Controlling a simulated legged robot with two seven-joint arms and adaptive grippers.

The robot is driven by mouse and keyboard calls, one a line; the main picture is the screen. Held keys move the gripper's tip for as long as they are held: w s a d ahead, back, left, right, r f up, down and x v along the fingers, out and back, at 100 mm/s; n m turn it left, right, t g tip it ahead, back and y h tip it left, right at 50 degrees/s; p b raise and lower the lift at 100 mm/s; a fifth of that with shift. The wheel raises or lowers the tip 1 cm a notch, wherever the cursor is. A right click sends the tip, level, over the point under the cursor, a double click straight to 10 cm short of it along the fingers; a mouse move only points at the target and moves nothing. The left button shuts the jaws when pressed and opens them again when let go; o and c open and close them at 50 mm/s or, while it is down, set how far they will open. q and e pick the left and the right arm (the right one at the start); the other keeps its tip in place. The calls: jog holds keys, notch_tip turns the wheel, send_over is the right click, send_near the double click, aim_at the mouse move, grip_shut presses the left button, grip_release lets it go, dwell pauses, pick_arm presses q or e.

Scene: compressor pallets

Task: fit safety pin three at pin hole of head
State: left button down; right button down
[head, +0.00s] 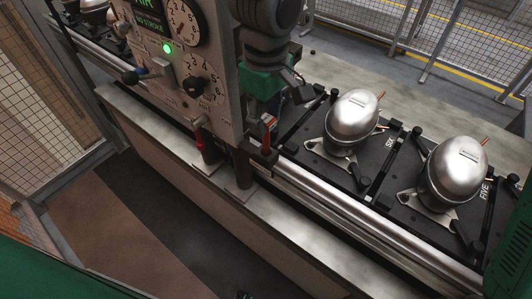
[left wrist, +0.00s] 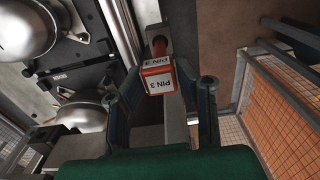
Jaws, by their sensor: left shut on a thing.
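Safety pin three (head: 268,123), red with a white label, is at the lower right edge of the grey control head (head: 225,95). My left gripper (head: 265,106), with a green body, comes down from above and is shut on it. In the left wrist view the pin's tag (left wrist: 159,80) reads "PIN 3" and sits between the two dark fingers. Its red shaft points away toward a dark block, which shows in the head view (head: 262,156) just below the pin. I cannot tell whether the tip is in the pin hole; the hole is hidden.
Silver compressors (head: 352,120) stand on black pallets (head: 312,125) to the right, marked SIX and FIVE. A metal rail (head: 330,205) runs along the line's front. Another red piece (head: 198,133) is on the head's left post. Mesh fences (head: 45,90) stand around; the front floor looks clear.

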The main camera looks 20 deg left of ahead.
pick_arm(q)
jog(key=shift+r, duration=2.05)
